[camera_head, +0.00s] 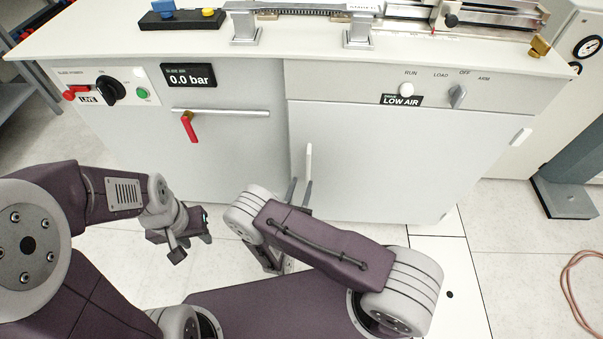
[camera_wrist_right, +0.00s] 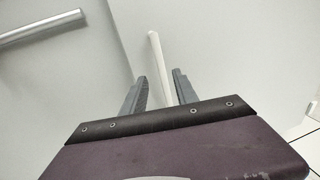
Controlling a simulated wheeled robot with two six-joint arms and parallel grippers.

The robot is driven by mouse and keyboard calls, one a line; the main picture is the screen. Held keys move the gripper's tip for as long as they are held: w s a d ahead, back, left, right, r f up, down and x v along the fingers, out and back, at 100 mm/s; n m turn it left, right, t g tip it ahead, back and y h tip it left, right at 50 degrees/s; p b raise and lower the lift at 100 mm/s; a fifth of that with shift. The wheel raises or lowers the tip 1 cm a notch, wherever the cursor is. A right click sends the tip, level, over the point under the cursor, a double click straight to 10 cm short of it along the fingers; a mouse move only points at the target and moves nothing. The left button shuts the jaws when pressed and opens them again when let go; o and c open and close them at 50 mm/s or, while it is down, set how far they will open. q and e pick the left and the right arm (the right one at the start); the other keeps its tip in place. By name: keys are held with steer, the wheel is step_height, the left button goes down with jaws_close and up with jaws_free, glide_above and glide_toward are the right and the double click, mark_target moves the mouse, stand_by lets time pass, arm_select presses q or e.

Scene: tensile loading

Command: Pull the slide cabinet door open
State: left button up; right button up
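The cabinet door (camera_head: 400,165) is a pale grey panel on the right part of the bench front, and it looks closed. Its white upright bar handle (camera_head: 309,162) stands near the door's left edge. My right gripper (camera_head: 299,187) is open at the handle's lower end. In the right wrist view the handle (camera_wrist_right: 159,65) runs down between the two spread fingers (camera_wrist_right: 160,88), with a gap on each side. Contact with it is not visible. My left gripper (camera_head: 193,248) is low on the left, away from the door, with its fingers apart and empty.
Left of the door are a horizontal rail (camera_head: 235,112) with a red lever (camera_head: 189,127), and a pressure display (camera_head: 189,75) reading 0.0 bar. A knob (camera_head: 458,95) sits above the door.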

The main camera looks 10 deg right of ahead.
mark_target(308, 167)
steer(key=b+x, duration=0.1)
steer(key=x, duration=0.8)
steer(key=shift+d+r+b, duration=0.1)
steer(key=shift+r+b, duration=0.05)
steer(key=shift+b, duration=0.25)
jaws_close()
stand_by(0.9)
